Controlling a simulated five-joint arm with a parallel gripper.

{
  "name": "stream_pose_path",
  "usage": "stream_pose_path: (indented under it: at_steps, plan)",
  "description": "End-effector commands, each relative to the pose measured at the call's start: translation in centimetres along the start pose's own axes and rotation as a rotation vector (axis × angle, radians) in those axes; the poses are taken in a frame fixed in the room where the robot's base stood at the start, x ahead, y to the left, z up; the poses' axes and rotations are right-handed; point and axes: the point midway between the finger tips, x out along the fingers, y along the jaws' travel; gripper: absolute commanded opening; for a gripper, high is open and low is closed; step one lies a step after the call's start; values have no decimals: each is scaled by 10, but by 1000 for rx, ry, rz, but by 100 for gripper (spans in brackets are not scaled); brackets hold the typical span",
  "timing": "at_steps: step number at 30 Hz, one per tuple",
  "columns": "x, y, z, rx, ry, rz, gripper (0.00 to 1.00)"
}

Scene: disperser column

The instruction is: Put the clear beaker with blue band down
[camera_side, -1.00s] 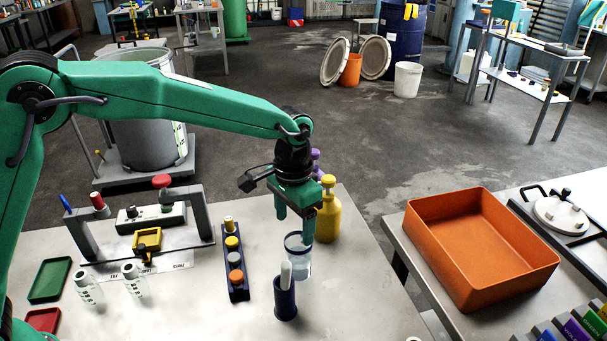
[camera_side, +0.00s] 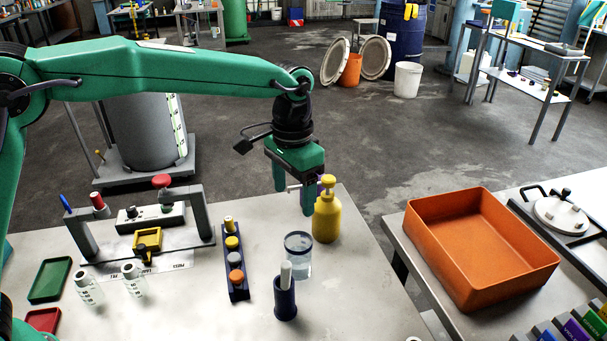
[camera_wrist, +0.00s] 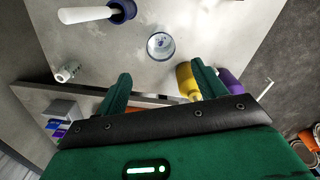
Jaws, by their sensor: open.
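The clear beaker with blue band (camera_side: 299,256) stands upright on the grey table, behind and to the right of a dark blue holder (camera_side: 285,301) with a white stick in it. In the wrist view the beaker (camera_wrist: 161,46) shows from above, beyond the fingertips. My gripper (camera_side: 293,202) is open and empty, raised above and behind the beaker, apart from it. In the wrist view my gripper's green fingers (camera_wrist: 160,82) are spread with nothing between them.
A yellow bottle (camera_side: 327,215) stands close behind and right of the beaker. A dark rack (camera_side: 236,270) with several coloured caps is to its left. An orange tray (camera_side: 481,245) sits on the right table. The front right of the table is clear.

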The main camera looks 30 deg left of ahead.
Motion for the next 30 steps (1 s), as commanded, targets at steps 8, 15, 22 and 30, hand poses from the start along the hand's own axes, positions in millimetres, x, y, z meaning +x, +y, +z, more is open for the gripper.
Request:
stream_pose_path:
  at_steps: [8,15,22,30]
  plan:
    - [-2,-1,1,-2,3,0,70]
    - [-19,-17,18,-30,38,1,70]
    - [-47,-47,58,-86,107,0,70]
    - [-71,-77,118,-159,200,-10,70]
